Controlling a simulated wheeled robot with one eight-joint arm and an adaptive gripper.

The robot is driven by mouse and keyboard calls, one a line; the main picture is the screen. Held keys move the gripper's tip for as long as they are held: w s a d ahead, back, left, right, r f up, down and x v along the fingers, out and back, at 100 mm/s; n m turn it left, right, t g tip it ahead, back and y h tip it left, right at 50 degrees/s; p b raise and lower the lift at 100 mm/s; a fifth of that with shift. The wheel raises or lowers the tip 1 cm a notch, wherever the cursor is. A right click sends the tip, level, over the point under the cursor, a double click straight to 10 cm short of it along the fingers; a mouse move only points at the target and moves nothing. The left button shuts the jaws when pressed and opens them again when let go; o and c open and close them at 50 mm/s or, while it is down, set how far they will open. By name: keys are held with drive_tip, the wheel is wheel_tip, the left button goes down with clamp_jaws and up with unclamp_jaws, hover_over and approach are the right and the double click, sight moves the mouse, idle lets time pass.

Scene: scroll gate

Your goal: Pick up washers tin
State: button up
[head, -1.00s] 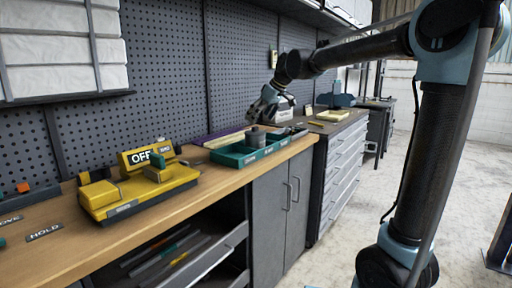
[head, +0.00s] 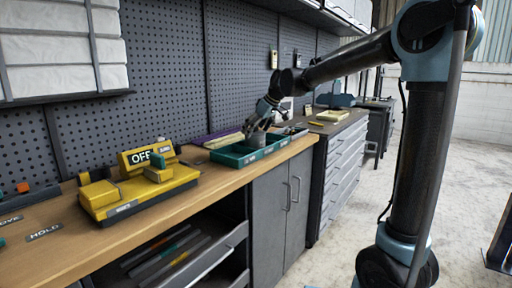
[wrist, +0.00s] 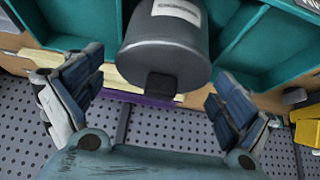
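The washers tin (wrist: 165,45) is a grey cylinder with a white label in the wrist view, whose text is too blurred to read. It stands in the teal divided tray (head: 238,160) on the workbench. My gripper (wrist: 153,92) is open, with one blue-padded finger on each side of the tin and visible gaps to it.
A yellow box with an OFF sign (head: 125,204) stands on the bench (head: 85,240) left of the tray. A purple strip (head: 222,136) lies behind the tray, and the pegboard wall (head: 165,75) rises close behind. Grey drawers (head: 340,160) stand farther right.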

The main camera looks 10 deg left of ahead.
drive_tip(key=c, duration=1)
